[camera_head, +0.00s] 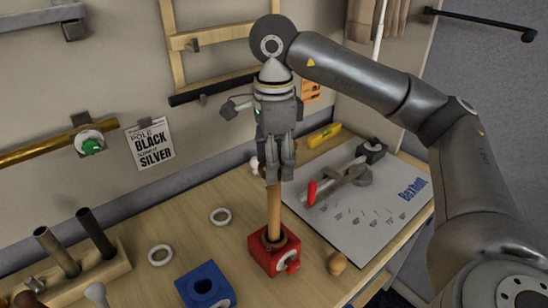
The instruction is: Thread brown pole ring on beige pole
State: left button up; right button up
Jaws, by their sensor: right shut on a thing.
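A beige pole (273,212) stands nearly upright in a red block base (268,262). My right gripper (274,178) points straight down over it, and its fingers are shut around the pole's upper end, which they hide. My left gripper is out of view.
A blue block base (205,287) sits at the front, left of the red one. The wooden rack (90,280) fills the left. A small wooden peg (337,263) stands right of the red base. A grey mat (365,210) with a red-handled tool lies at right.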

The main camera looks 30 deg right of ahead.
jog(key=shift+f, duration=0.25)
jog(key=o, duration=0.9)
jog(key=shift+c, duration=0.2)
notch_tip(320, 180, up, 12)
dwell(0.5)
dwell(1.0)
